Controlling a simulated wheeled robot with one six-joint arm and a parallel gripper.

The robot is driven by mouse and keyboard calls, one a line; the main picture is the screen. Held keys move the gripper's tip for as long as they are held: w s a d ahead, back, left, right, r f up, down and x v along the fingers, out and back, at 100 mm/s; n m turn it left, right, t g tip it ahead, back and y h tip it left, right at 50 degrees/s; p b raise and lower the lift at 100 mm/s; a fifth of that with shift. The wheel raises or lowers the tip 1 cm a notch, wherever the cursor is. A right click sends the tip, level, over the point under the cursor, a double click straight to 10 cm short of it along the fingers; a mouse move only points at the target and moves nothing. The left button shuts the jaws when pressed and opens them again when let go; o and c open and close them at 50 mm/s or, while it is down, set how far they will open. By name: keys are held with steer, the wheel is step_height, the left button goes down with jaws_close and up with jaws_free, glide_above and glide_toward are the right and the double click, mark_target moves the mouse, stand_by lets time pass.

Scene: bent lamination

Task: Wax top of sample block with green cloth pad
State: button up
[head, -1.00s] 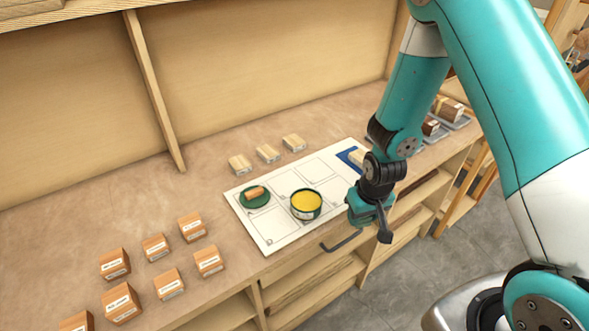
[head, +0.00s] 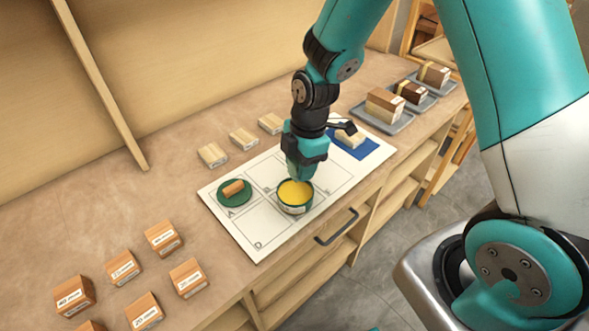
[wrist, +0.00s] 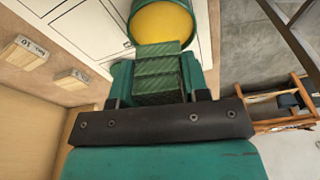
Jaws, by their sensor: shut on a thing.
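My gripper (head: 302,172) points down over the middle of the white board, just behind the open tin of yellow wax (head: 295,208). In the wrist view, it is shut on a dark green, ribbed or folded piece, which looks like the green cloth pad (wrist: 160,72). The pad's end overlaps the tin's rim in that view; I cannot tell whether it touches the wax. The tin also shows in the wrist view (wrist: 160,20). The pale sample block (head: 350,137) lies on a blue patch (head: 366,150) at the board's right end, partly behind my wrist.
A green disc (head: 226,200) bears a small wooden piece (head: 233,187) at the white board's (head: 247,238) left. Small pale blocks (head: 243,138) stand behind the board, labelled brown blocks (head: 123,267) at front left. Grey trays (head: 400,126) with layered blocks stand at right.

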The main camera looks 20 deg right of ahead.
mark_target(294, 194)
steer(key=n, duration=0.1)
steer(key=a+n, duration=0.1)
steer(key=n, duration=0.1)
steer(key=shift+s+a+r, duration=0.15)
steer(key=shift+a+r, duration=0.05)
steer(key=shift+r, duration=0.15)
steer(key=shift+g, duration=0.3)
steer(key=shift+f+b, duration=2.6)
steer(key=shift+f, duration=0.35)
steer(key=shift+f+b, duration=0.35)
steer(key=shift+f, duration=0.2)
steer(key=shift+r, duration=0.1)
step_height(294, 194, up, 7)
steer(key=p, duration=0.5)
steer(key=shift+p, duration=0.4)
steer(key=shift+s, duration=0.15)
